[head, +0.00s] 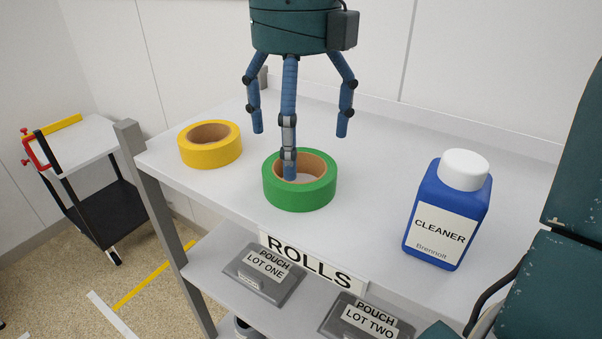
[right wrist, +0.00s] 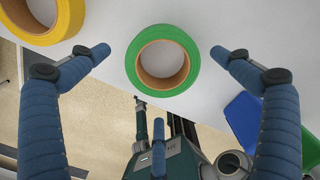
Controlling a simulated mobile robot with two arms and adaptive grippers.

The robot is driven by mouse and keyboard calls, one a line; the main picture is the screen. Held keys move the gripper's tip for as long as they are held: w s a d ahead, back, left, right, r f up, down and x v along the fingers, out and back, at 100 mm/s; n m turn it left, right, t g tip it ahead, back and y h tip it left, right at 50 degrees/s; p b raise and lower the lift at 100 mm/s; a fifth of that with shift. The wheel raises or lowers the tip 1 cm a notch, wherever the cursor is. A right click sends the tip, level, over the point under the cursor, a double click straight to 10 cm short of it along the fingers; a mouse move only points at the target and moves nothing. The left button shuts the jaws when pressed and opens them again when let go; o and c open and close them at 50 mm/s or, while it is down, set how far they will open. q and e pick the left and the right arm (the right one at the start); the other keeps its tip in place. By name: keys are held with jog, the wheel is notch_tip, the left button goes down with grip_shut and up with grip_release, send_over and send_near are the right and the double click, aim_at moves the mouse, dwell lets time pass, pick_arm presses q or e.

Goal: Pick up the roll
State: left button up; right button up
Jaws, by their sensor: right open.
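A green tape roll (head: 299,194) with a brown core lies flat near the front edge of the white shelf top, and it shows in the middle of the right wrist view (right wrist: 133,62). A yellow tape roll (head: 210,152) lies to its left. My right gripper (head: 298,145) is open and empty above the green roll, fingers pointing down. In the head view its front finger covers part of the green roll's hole. In the right wrist view the green roll lies between the two side fingers, apart from them. My left gripper is not in view.
A blue cleaner bottle (head: 447,212) with a white cap stands upright to the right. A ROLLS label (head: 310,262) is on the shelf's front edge. Grey pouch boxes (head: 263,273) lie on the lower shelf. A black cart (head: 98,213) stands at left. The shelf behind the rolls is clear.

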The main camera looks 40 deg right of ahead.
aim_at(300, 168)
jog(key=f+p, duration=0.1)
jog(key=f, duration=0.1)
jog(key=f+p, duration=0.1)
jog(key=f, duration=0.1)
jog(key=shift+s+d+f, duration=0.1)
jog(key=shift+d+f, duration=0.05)
jog(key=shift+d, duration=0.05)
jog(key=shift+f, duration=0.55)
jog(key=c, duration=0.4)
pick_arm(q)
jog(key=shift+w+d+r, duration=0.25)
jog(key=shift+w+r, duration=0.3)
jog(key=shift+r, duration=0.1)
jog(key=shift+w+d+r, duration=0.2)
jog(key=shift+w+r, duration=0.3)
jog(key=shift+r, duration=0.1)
pick_arm(e)
jog(key=c, duration=0.7)
